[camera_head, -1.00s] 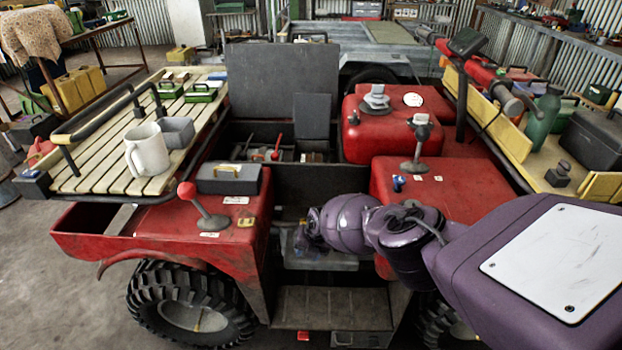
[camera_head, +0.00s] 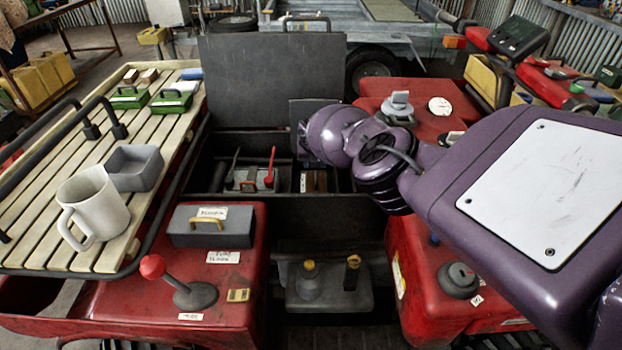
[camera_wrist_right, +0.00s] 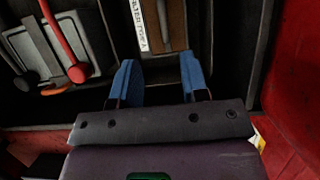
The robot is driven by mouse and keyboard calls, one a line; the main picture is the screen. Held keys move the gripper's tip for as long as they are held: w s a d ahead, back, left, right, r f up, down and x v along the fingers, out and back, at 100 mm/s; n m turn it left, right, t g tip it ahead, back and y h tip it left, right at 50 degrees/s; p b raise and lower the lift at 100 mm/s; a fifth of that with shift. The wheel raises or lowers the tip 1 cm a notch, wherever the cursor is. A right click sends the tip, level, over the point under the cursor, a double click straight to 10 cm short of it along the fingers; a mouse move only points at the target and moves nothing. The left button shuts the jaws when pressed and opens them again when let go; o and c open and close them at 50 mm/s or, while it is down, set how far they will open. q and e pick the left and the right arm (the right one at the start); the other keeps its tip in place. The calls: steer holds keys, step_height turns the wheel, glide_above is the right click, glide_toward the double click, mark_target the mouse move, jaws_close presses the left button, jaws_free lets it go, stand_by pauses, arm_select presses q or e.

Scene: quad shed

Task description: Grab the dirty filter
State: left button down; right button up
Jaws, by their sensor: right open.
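My right gripper (camera_wrist_right: 157,65) shows in the right wrist view with its two blue fingers apart and nothing between them. Just beyond the fingertips, a brown and dark slab-like thing (camera_wrist_right: 173,25) with a white label strip stands in a dark bay; it may be the filter, but I cannot tell whether it is dirty. In the head view brown slats (camera_head: 313,182) show in the bay below my purple right wrist. My arm hides the gripper's fingers there. My left gripper is not in view.
A grey box with red and black levers (camera_wrist_right: 65,50) sits left of the fingers, and it also shows in the head view (camera_head: 250,180). A red wall (camera_wrist_right: 290,70) bounds the bay on the right. An upright dark lid (camera_head: 270,80) stands behind the bay.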

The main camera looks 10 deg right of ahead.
mark_target(316, 176)
steer(key=b+x, duration=0.2)
steer(key=x, duration=0.1)
steer(key=b+x, duration=0.1)
steer(key=x, duration=0.1)
steer(key=shift+s+f, duration=0.15)
steer(key=shift+s, duration=0.25)
steer(key=shift+w+f+b, duration=0.2)
steer(key=shift+f+b, duration=0.1)
steer(key=shift+b, duration=0.05)
steer(key=shift+w, duration=0.2)
steer(key=b+x, duration=0.1)
steer(key=x, duration=0.1)
steer(key=b+x, duration=0.2)
steer(key=shift+d+f, duration=0.25)
steer(key=shift+f, duration=0.15)
steer(key=shift+w+f, duration=0.1)
steer(key=shift+f, duration=0.1)
steer(key=shift+w+r, duration=0.15)
steer(key=shift+r, duration=0.2)
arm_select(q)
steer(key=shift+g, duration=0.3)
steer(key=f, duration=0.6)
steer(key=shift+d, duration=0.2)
arm_select(e)
jaws_close()
